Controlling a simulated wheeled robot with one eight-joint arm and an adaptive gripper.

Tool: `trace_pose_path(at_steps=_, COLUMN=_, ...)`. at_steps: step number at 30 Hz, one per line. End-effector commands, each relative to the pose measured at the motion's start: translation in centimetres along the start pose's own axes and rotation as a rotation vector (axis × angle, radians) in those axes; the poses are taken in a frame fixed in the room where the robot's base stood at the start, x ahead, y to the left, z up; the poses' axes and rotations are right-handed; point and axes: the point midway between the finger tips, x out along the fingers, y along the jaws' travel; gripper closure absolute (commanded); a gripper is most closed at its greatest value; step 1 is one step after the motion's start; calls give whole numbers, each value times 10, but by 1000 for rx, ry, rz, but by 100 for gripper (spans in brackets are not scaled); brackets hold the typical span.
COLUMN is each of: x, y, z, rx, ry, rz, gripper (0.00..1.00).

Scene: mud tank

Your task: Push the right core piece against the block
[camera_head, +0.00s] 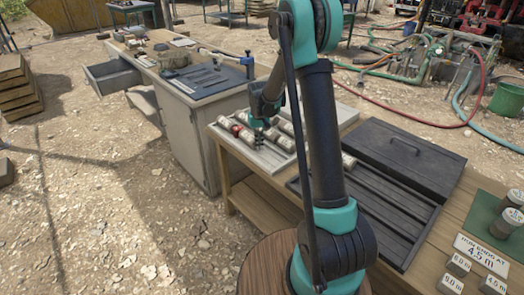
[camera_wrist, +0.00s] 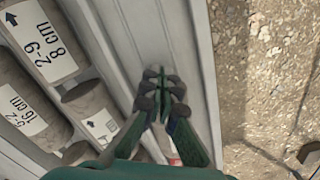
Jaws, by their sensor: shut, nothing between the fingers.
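A pale core tray (camera_head: 262,160) lies on the wooden table with several core pieces in its channels. In the wrist view, a core piece labelled "2-9 8 cm" (camera_wrist: 45,40) and one labelled 16 cm (camera_wrist: 25,108) lie at the left. A shorter core piece with an arrow label (camera_wrist: 88,103) lies nearer the fingers. My gripper (camera_wrist: 161,88) is shut and empty, over a bare channel near the tray's edge; in the head view it is above the tray (camera_head: 268,137). A small red-marked piece (camera_head: 237,129) shows left of it. I cannot tell which piece is the block.
A dark ribbed tray (camera_head: 395,215) and its black lid (camera_head: 405,155) lie to the right on the table. Gravel ground (camera_wrist: 265,75) lies beyond the tray's edge.

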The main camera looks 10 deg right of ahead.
Motion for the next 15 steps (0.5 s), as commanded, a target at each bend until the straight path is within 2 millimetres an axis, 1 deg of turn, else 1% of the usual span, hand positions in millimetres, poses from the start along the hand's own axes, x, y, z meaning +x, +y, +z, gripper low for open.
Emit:
trace_pose_path(at_steps=5, x=-4, y=3, z=5, rx=0, ry=0, rz=0, gripper=100)
trace_pose_path(at_steps=15, x=-17, y=13, z=23, rx=0, ry=0, rz=0, gripper=100)
